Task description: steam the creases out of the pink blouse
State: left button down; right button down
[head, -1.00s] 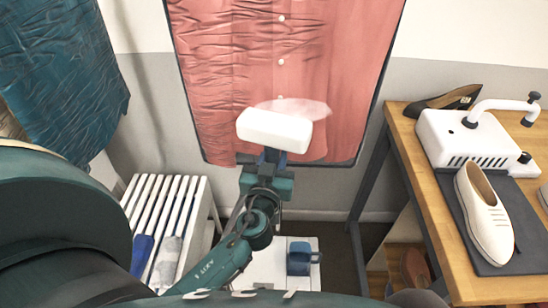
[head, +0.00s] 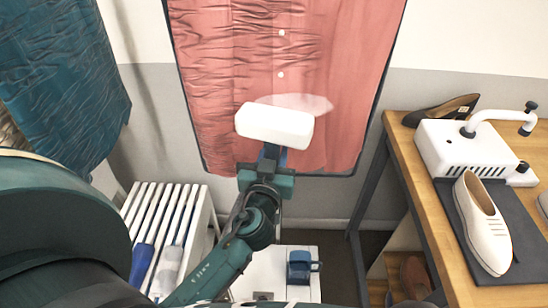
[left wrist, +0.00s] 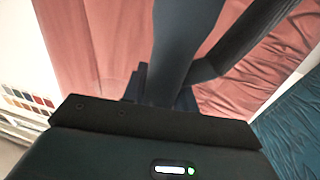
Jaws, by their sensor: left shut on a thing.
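The pink blouse (head: 215,60) hangs in front of me in the head view, with a dark edge around it and buttons down the middle. Its left part shows many creases; the part right of the buttons looks smoother. My left gripper (head: 268,158) is shut on the steamer, whose white head (head: 275,126) is in front of the lower blouse. A pale puff of steam shows at its upper right. I cannot tell whether the head touches the cloth. The blouse (left wrist: 95,45) also fills much of the left wrist view. My right gripper is not in view.
A teal garment (head: 60,80) hangs at left. A white slatted rack (head: 150,200) holds blue and grey rolled items. At right, a wooden table (head: 412,150) carries a white machine (head: 455,148) and shoes (head: 482,225). A low white stand (head: 255,285) is below the arm.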

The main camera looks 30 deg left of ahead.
pick_arm(q)
jog(key=shift+r, duration=8.6)
notch_tip(320, 180, up, 14)
jog(key=shift+r, duration=0.25)
